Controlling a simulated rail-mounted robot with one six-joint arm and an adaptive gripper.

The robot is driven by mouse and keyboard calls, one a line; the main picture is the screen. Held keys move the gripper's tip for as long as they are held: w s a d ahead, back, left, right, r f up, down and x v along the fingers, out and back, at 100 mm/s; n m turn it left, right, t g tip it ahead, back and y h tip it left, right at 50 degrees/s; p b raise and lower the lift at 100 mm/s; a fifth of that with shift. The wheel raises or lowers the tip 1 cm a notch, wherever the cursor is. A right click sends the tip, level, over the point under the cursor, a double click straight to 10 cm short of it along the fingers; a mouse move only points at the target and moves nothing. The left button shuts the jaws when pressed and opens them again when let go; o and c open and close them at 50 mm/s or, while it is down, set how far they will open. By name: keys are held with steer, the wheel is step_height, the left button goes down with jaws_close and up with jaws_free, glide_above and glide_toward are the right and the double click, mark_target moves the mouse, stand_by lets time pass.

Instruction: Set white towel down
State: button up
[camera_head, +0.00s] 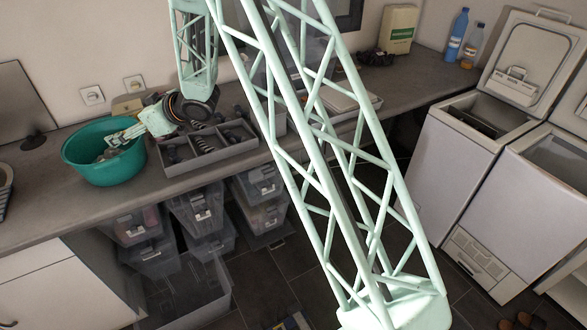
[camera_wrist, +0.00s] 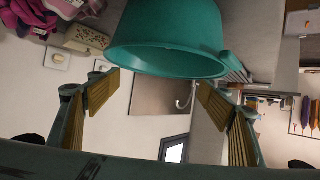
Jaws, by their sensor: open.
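My gripper (camera_head: 112,140) is over the teal basin (camera_head: 82,160) on the counter at the left of the head view. Its two fingers are spread wide in the wrist view (camera_wrist: 160,84), with nothing between them. The basin also fills the top middle of the wrist view (camera_wrist: 165,40), just beyond the fingertips. A small greyish-pale patch (camera_head: 106,155) shows inside the basin in the head view; I cannot tell whether it is the white towel. No white towel is clearly seen in either view.
A grey divided tray (camera_head: 208,158) with dark items stands on the counter (camera_head: 60,215) right of the basin. Clear bins (camera_head: 195,205) sit below. Two toploaders (camera_head: 465,160) with an open lid (camera_head: 530,60) stand at the right. Bottles (camera_head: 457,35) are at the back.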

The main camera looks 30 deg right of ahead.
steer(key=s+d+r+m+h, duration=0.2)
steer(key=s+d+r+h, duration=0.2)
steer(key=s+d+r, duration=0.35)
steer(key=s+d+r+m+h, duration=0.25)
steer(key=s+d+r, duration=0.25)
steer(key=d+r, duration=0.45)
steer(key=s+d+r+h, duration=0.2)
steer(key=s+d+r, duration=0.2)
steer(key=s, duration=0.6)
steer(key=s+d+r+m+g+h, duration=0.1)
steer(key=s+d+m+g, duration=0.1)
steer(key=s, duration=0.8)
steer(key=s+d+r+m+g, duration=0.1)
steer(key=s+r, duration=0.1)
steer(key=s, duration=0.9)
steer(key=s+a+f+g, duration=0.1)
steer(key=s, duration=1)
steer(key=s+a+f+m+g, duration=0.1)
steer(key=s+a+f+g, duration=0.1)
steer(key=s, duration=1)
steer(key=shift+s+a+y, duration=0.2)
steer(key=shift+s+y, duration=0.1)
steer(key=shift+y, duration=0.15)
